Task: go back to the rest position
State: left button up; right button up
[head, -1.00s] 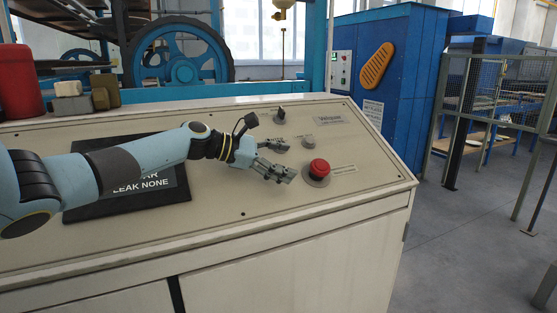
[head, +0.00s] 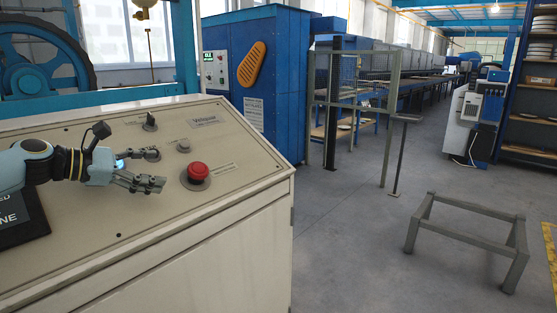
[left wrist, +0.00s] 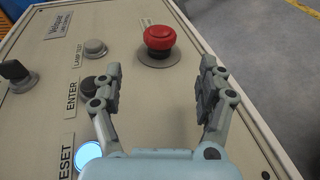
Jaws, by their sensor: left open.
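My left gripper (head: 150,168) is open and empty above the sloped control panel (head: 90,240) at the left of the head view. In the left wrist view its two fingers (left wrist: 160,95) are spread apart, with the red mushroom button (left wrist: 159,38) beyond them. The red button (head: 197,172) also shows in the head view just right of the fingertips, apart from them. A dark knob (head: 150,121) and a small grey button (head: 183,146) lie behind the gripper. A lit round button (left wrist: 90,154) marked RESET is beside the gripper. My right gripper is not in view.
A blue machine (head: 270,70) stands behind the panel. A mesh guard frame (head: 350,80) is right of it. A low grey metal frame (head: 465,232) stands on the floor at the right. Open grey floor (head: 350,240) lies between it and the panel.

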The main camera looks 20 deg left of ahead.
pick_arm(q)
jog(key=s+d+f+m+g, duration=0.4)
jog(key=s+d+f+m, duration=0.4)
jog(key=s+d, duration=0.25)
jog(key=s+d+f+m+g, duration=0.3)
jog(key=s+d+f+m, duration=0.55)
jog(key=d, duration=0.25)
jog(key=s+a+r+m+g+y, duration=0.1)
jog(key=s+r+m+g+y, duration=0.15)
jog(key=s+m+y, duration=0.9)
jog(key=s+a+f+n+h, duration=0.1)
jog(key=s+f+n+h, duration=0.15)
jog(key=f, duration=0.95)
jog(key=s+a+f+n+h, duration=0.1)
jog(key=s+a+f, duration=0.15)
jog(key=f, duration=0.95)
jog(key=s+f+g, duration=0.1)
jog(key=s+f, duration=1.6)
jog(key=s, duration=0.1)
jog(key=shift+s+a+g, duration=0.25)
jog(key=shift+s+g, duration=0.1)
jog(key=shift+s, duration=0.15)
jog(key=shift+c, duration=0.4)
